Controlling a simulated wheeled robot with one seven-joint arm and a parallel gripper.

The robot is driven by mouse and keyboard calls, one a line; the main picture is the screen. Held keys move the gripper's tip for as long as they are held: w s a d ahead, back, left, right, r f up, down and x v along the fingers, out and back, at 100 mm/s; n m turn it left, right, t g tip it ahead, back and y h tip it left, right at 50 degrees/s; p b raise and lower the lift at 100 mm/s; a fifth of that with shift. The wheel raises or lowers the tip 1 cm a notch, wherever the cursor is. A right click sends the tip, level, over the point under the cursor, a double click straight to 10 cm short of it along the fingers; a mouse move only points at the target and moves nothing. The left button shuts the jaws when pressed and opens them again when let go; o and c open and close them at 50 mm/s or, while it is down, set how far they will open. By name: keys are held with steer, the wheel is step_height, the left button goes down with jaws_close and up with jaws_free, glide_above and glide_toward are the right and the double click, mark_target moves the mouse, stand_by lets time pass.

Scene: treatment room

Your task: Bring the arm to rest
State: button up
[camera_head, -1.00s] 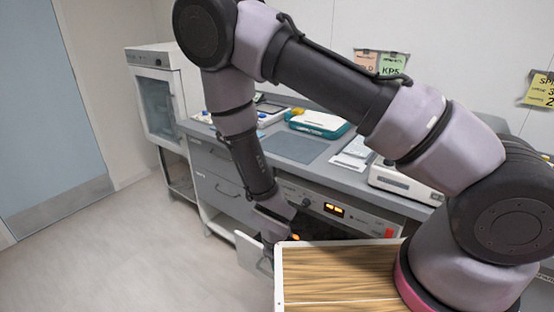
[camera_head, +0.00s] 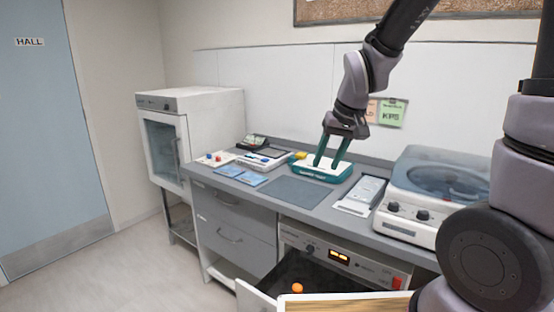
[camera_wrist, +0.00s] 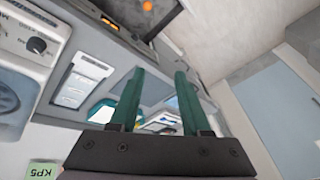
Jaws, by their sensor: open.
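My gripper (camera_head: 332,160) is open and empty, with two green fingers pointing down. In the head view it appears in front of the teal-rimmed tray (camera_head: 322,174) on the counter. I cannot tell how high above the counter it is. In the wrist view the two fingers of my gripper (camera_wrist: 156,95) are spread apart with nothing between them. My arm is raised, and its upper links run out of the top of the head view.
The grey counter (camera_head: 370,232) holds a centrifuge-like machine (camera_head: 440,195), a white tray (camera_head: 361,195), a dark mat (camera_head: 297,191) and blue packets (camera_head: 250,178). Below, an appliance drawer or door stands open, with an orange round thing (camera_head: 297,288). A glass-door cabinet (camera_head: 165,140) stands left.

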steer(key=s+d+r+m+t, duration=0.1)
steer(key=s+d+r+m, duration=0.1)
steer(key=s+d+r, duration=0.3)
steer(key=s+d+r+m+t, duration=0.2)
steer(key=s+d+r, duration=0.4)
steer(key=r, duration=0.4)
steer(key=shift+s+d+r+m, duration=0.2)
steer(key=shift+d+r+m, duration=0.15)
steer(key=shift+d, duration=0.2)
